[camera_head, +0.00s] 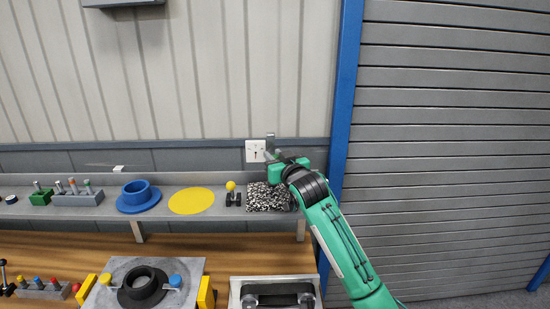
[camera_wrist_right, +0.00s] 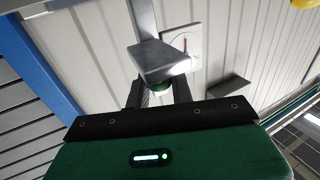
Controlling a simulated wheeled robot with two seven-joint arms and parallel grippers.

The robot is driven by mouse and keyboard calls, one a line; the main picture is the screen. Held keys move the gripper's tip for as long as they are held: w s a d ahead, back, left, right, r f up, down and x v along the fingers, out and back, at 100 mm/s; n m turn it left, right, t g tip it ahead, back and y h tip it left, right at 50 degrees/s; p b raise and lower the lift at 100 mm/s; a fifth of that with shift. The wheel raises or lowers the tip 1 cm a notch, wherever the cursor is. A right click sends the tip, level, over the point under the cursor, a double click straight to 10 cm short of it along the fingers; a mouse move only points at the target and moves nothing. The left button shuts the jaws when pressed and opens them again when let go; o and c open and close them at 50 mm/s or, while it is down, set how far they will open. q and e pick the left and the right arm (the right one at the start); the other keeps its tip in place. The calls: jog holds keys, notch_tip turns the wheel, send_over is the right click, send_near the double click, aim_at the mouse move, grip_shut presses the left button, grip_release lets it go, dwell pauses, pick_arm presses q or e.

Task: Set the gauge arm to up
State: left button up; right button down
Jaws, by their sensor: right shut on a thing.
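My right gripper (camera_head: 271,152) is at the wall end of the back shelf, in front of a white plate (camera_head: 256,151) on the wall. The grey arm also shows as a thin upright piece (camera_head: 270,141) in the head view. A grey post meets it in the wrist view. The white plate (camera_wrist_right: 194,40) behind carries a red pointer. The fingers hide part of the grip. My left gripper is not in view.
On the shelf (camera_head: 100,210) stand a speckled block (camera_head: 267,197), a yellow-knobbed lever (camera_head: 231,188), a yellow disc (camera_head: 191,201) and a blue flanged ring (camera_head: 138,197). A blue post (camera_head: 344,90) and grey shutter (camera_head: 450,150) are at right. The lower wooden bench holds several fixtures.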

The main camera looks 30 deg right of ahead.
jog(key=shift+d+r, duration=0.1)
jog(key=shift+r, duration=0.25)
jog(key=c, duration=1.6)
grip_release()
jog(key=o, duration=0.3)
jog(key=shift+f, duration=0.1)
jog(key=shift+s, duration=0.1)
jog(key=shift+s+f+b, duration=0.1)
jog(key=shift+s+b, duration=0.2)
jog(key=s+b, duration=0.1)
jog(key=s, duration=0.3)
jog(key=s+a+b, duration=0.1)
jog(key=s+b, duration=0.1)
jog(key=s, duration=0.2)
jog(key=s+a+b, duration=0.1)
jog(key=s, duration=0.4)
jog(key=shift+a+b, duration=0.15)
jog(key=shift+b, duration=0.2)
